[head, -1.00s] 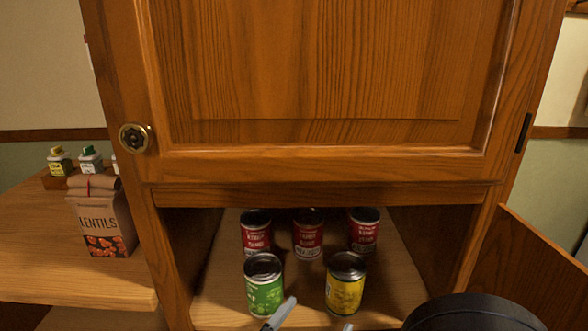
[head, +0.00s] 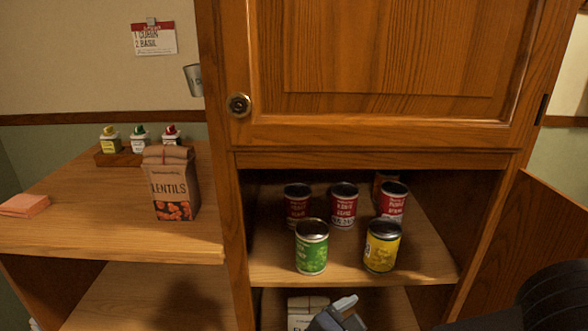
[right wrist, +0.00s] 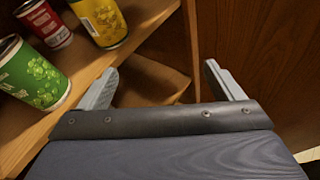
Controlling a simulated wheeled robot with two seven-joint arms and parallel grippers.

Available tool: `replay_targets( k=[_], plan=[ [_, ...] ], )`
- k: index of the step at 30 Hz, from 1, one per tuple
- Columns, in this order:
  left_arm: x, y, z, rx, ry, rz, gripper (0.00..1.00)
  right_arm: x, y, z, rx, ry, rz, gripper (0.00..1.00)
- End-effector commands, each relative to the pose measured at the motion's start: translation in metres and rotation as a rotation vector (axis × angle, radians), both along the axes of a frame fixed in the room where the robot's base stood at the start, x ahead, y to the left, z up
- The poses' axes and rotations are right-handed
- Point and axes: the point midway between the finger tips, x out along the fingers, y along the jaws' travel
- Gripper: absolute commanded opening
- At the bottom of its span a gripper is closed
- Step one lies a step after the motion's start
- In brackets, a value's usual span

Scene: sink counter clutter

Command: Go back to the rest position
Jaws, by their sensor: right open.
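My right gripper (right wrist: 168,88) is open and empty in the right wrist view, its two grey fingers spread apart. In the head view, part of it (head: 338,314) shows at the bottom, in front of and below the shelf with the cans. A green can (head: 311,248) and a yellow can (head: 382,247) stand upright at the front of that cabinet shelf (head: 268,262). Red cans (head: 343,206) stand in a row behind them. The green can (right wrist: 32,75) and yellow can (right wrist: 100,20) also show in the right wrist view, left of the fingers. My left gripper is not in view.
An open cabinet door (head: 530,250) stands at the right. A closed upper door (head: 385,60) is above the shelf. A lentils bag (head: 171,183), a rack of small bottles (head: 120,158) and a pink pad (head: 24,205) sit on the left counter. A package (head: 303,310) is on the lower shelf.

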Motion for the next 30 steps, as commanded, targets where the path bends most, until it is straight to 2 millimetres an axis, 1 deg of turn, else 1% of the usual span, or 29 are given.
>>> replay_targets(
  k=[1,5,6,8,9,11,12,15,19,24,30],
  plan=[
    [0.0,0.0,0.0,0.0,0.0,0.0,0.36,-0.004,-0.017,-0.004,0.069,0.017,-0.065,0.87],
    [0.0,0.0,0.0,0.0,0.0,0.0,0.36,-0.023,-0.054,-0.022,0.279,0.061,-0.249,0.87],
    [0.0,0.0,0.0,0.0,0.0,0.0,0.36,-0.031,-0.065,-0.028,0.355,0.072,-0.319,0.87],
    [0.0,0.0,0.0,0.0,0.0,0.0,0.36,-0.047,-0.081,-0.038,0.493,0.082,-0.441,0.87],
    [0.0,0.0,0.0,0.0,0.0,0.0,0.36,-0.059,-0.091,-0.045,0.6,0.083,-0.538,0.87],
    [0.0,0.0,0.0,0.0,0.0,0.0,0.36,-0.08,-0.1,-0.055,0.783,0.07,-0.701,0.87],
    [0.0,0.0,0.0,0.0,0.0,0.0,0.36,-0.093,-0.103,-0.06,0.913,0.051,-0.815,0.87],
    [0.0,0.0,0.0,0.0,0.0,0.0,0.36,-0.118,-0.1,-0.066,1.215,-0.025,-1.078,0.87],
    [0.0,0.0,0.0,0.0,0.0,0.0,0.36,-0.131,-0.09,-0.062,1.519,-0.148,-1.332,0.87],
    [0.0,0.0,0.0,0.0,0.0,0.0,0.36,-0.133,-0.082,-0.048,1.82,-0.313,-1.555,0.87],
    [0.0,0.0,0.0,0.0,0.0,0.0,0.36,-0.128,-0.08,-0.028,2.115,-0.521,-1.74,0.87]
  ],
)
